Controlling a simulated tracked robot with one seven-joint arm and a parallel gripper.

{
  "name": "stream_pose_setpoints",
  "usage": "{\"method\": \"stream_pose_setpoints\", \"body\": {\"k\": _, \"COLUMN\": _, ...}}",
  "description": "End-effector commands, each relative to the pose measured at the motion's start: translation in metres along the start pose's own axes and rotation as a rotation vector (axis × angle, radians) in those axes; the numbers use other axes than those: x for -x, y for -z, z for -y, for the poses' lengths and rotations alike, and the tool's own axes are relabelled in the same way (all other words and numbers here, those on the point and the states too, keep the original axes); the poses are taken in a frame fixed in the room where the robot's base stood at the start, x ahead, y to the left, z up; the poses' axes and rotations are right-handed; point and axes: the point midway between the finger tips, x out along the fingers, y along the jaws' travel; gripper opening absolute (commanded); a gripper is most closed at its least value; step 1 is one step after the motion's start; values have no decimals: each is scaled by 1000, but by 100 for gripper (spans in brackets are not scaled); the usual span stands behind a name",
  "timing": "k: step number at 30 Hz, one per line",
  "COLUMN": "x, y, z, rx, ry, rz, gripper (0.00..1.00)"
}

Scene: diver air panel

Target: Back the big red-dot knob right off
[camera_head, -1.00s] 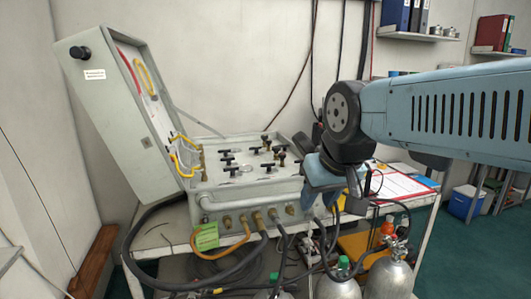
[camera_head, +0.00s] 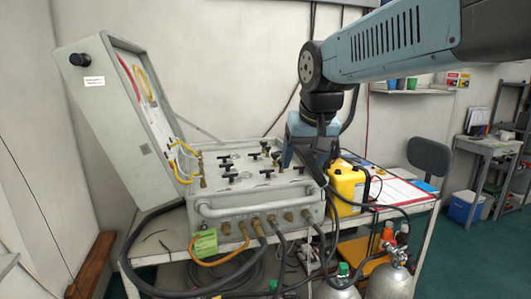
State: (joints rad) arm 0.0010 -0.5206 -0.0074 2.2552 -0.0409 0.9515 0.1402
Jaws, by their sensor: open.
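The grey air panel (camera_head: 235,168) lies in an open case on the cart, its face up. Several black T-shaped handles and small dark or brass-coloured knobs stand on it. No red dot can be made out at this size, so I cannot tell which knob is the big red-dot one. My gripper (camera_head: 299,166) points down at the right end of the panel, beside the right-hand handles. It is open. My wrist and fingers hide part of the panel's right end, and I cannot tell if the fingers touch anything.
The case lid (camera_head: 115,125) stands open at the left, with yellow hoses by its hinge. A yellow box (camera_head: 344,188) is close right of my gripper. Hoses hang from fittings along the panel's front. Gas cylinders (camera_head: 391,280) stand low at the right front.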

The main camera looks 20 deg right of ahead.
Motion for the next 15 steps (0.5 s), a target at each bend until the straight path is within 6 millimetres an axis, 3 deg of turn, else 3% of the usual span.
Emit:
{"method": "stream_pose_setpoints", "body": {"k": 3, "x": -2, "y": 44, "z": 1, "rx": -45, "ry": -16, "rz": 13, "gripper": 71}}
{"method": "stream_pose_setpoints", "body": {"k": 15, "x": -31, "y": 179, "z": 0, "rx": -202, "ry": -79, "rz": 44, "gripper": 71}}
